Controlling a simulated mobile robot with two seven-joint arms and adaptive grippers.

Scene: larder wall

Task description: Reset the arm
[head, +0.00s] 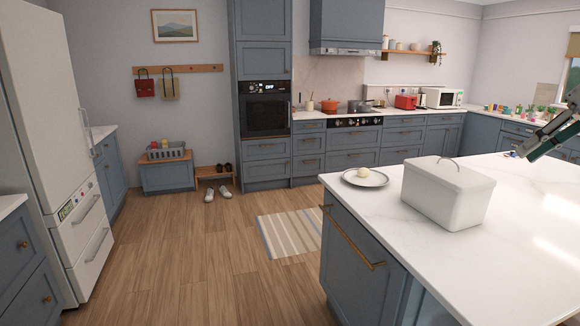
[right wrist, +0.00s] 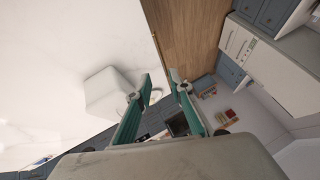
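My right gripper (head: 524,150) shows at the right edge of the head view, above the white island counter (head: 535,250). In the right wrist view its two green fingers (right wrist: 160,76) stand apart with nothing between them. The gripper is open and empty, clear of the white lidded bin (head: 447,194) on the counter. My left gripper is in neither view.
A grey plate (head: 376,180) with a pale round item (head: 363,173) sits left of the bin on the island. The bin also shows in the right wrist view (right wrist: 106,92). Wooden floor (head: 180,265) lies open left of the island. A fridge (head: 50,130) stands far left.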

